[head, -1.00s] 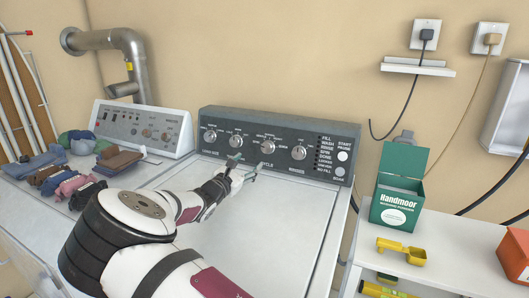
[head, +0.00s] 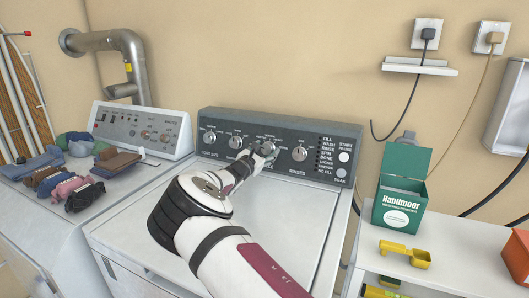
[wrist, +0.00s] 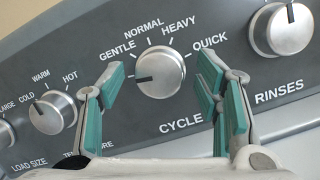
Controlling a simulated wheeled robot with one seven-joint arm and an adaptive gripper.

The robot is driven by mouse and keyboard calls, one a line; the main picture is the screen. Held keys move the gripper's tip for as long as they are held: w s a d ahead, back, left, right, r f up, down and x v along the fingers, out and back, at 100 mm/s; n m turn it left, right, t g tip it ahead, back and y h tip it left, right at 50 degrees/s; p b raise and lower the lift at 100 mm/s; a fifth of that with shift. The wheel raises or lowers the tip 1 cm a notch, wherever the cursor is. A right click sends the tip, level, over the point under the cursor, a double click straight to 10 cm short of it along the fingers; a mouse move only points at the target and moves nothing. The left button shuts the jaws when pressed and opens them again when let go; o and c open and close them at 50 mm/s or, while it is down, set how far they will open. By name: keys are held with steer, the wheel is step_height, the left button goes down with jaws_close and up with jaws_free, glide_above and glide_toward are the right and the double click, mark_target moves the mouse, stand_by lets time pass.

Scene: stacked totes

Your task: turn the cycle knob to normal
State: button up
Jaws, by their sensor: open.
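The cycle knob (wrist: 160,72) is a round silver dial with a dark pointer line, on the dark control panel (wrist: 85,62). Its pointer faces left, below the GENTLE label and away from NORMAL, which sits above the knob. In the head view my gripper (head: 262,153) is at the panel and mostly covers the cycle knob.
The temperature knob (wrist: 53,112) is left of the left finger and the rinses knob (wrist: 284,28) is to the upper right. The washer lid (head: 150,225) is clear. A green detergent box (head: 400,190) stands on the right shelf; folded cloths (head: 70,180) lie left.

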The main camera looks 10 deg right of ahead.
steer(key=c, duration=1.2)
steer(key=shift+o, duration=0.2)
steer(key=shift+m, duration=0.5)
steer(key=m+g+b, duration=0.1)
steer(key=m+b, duration=0.1)
steer(key=m, duration=0.1)
steer(key=shift+f+h, duration=0.1)
steer(key=shift+h, duration=0.2)
steer(key=m+b, duration=0.1)
steer(key=m, duration=0.2)
steer(key=m+g+b, duration=0.1)
steer(key=m+b, duration=0.1)
steer(key=shift+w+a+m+g+h, duration=0.1)
steer(key=shift+m+g+h, duration=0.2)
steer(key=shift+m, duration=0.1)
steer(key=m+g+b, duration=0.1)
steer(key=m+b, duration=0.2)
steer(key=m, duration=0.1)
steer(key=shift+m, duration=0.4)
steer(key=shift+m+g+b, duration=0.5)
steer(key=shift+m+b, duration=0.9)
steer(key=shift+m, duration=0.1)
steer(key=shift+y, duration=0.4)
